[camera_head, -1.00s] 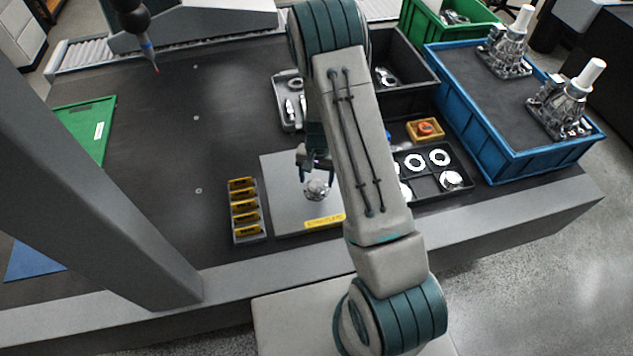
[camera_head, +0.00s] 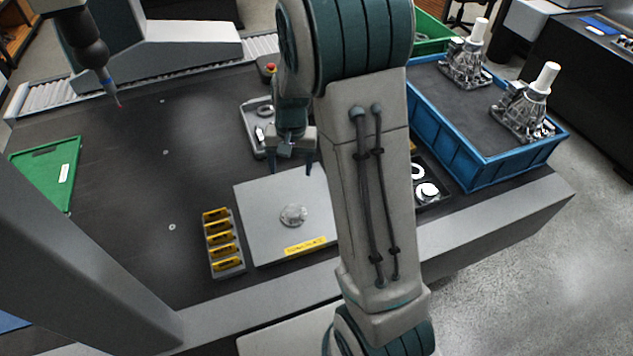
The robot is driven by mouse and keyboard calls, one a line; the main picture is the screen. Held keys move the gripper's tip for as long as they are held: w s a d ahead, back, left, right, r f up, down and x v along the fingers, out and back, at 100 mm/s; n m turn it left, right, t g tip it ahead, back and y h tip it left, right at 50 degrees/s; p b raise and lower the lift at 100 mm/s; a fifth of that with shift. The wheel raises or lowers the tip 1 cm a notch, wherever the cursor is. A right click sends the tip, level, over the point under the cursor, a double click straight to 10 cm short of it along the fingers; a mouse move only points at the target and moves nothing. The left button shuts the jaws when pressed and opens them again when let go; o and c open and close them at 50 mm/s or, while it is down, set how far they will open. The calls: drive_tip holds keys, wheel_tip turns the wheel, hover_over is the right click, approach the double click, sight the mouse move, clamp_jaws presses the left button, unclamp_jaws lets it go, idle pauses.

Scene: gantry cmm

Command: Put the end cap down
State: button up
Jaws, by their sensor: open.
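The end cap (camera_head: 293,215), a small round silver part, rests on the light grey plate (camera_head: 265,190) with a yellow label on its front edge. My gripper (camera_head: 290,170) is above and behind the end cap, toward the far edge of the plate. Its two dark fingers are spread apart with nothing between them. It does not touch the end cap. My arm hides the right part of the plate.
A rack of yellow-marked pieces (camera_head: 222,242) stands left of the plate. A grey tray with parts (camera_head: 247,116) is behind my gripper. A black tray with white rings (camera_head: 440,201) and a blue crate with castings (camera_head: 480,167) are at right.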

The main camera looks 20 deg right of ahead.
drive_tip(key=s+r+n+t, duration=0.2)
drive_tip(key=s+r, duration=0.5)
drive_tip(key=s, duration=0.2)
drive_tip(key=s+r+n+t+h, duration=0.1)
drive_tip(key=s+r+n, duration=0.1)
drive_tip(key=s+r, duration=0.6)
drive_tip(key=s, duration=0.2)
drive_tip(key=shift+s+t, duration=0.3)
drive_tip(key=shift+t, duration=0.1)
drive_tip(key=shift+d, duration=0.1)
